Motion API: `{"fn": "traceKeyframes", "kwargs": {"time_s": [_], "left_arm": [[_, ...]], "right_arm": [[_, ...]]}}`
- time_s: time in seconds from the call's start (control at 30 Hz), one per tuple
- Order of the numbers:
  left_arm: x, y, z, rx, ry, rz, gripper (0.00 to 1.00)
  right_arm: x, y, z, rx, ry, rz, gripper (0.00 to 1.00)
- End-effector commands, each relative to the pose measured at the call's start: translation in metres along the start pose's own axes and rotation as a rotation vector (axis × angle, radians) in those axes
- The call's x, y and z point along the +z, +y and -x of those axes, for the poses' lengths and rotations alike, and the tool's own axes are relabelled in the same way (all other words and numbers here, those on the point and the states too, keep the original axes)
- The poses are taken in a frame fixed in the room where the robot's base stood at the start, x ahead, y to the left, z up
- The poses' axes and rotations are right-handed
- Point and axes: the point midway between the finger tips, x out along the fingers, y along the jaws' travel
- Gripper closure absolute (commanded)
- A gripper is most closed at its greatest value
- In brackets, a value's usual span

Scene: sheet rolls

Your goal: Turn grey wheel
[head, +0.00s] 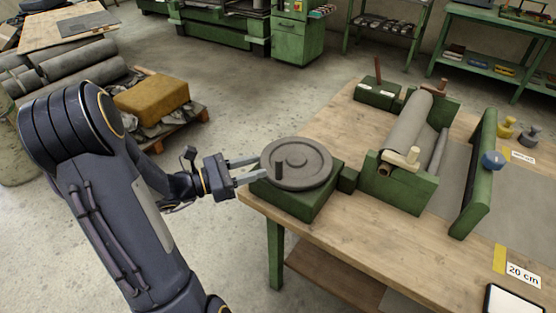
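The grey wheel (305,164) lies flat on top of a green block (300,203) at the table's near left corner. My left gripper (261,167) comes in from the left, level with the wheel. Its two pale fingers are apart, with their tips at the wheel's left edge and nothing seen between them. I cannot tell whether they touch the wheel. My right gripper is out of view.
The wooden table (335,245) also holds a green stand with a grey sheet roll (408,124), a green upright plate (474,175) and a "20 cm" label (523,275). A pallet with a yellow-brown bundle (152,98) is on the floor behind my arm. Bare floor lies left of the table.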

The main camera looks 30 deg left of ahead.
Motion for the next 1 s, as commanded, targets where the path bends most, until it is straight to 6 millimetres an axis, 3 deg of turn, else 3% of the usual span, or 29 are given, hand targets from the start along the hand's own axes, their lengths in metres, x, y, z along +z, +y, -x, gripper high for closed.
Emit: {"fn": "traceKeyframes", "kwargs": {"time_s": [0.2, 0.4, 0.77, 1.0], "left_arm": [[0.002, -0.002, -0.037, -0.008, 0.001, -0.001, 0.63], [0.001, -0.002, -0.062, -0.007, 0.002, -0.003, 0.63], [0.001, -0.002, -0.069, -0.005, 0.002, -0.005, 0.63], [0.001, -0.002, -0.068, -0.005, 0.002, -0.005, 0.93]], "right_arm": [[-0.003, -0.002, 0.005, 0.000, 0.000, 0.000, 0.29], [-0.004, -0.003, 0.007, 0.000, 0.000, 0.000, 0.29], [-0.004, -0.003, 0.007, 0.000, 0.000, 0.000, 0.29], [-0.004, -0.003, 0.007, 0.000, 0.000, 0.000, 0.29]]}}
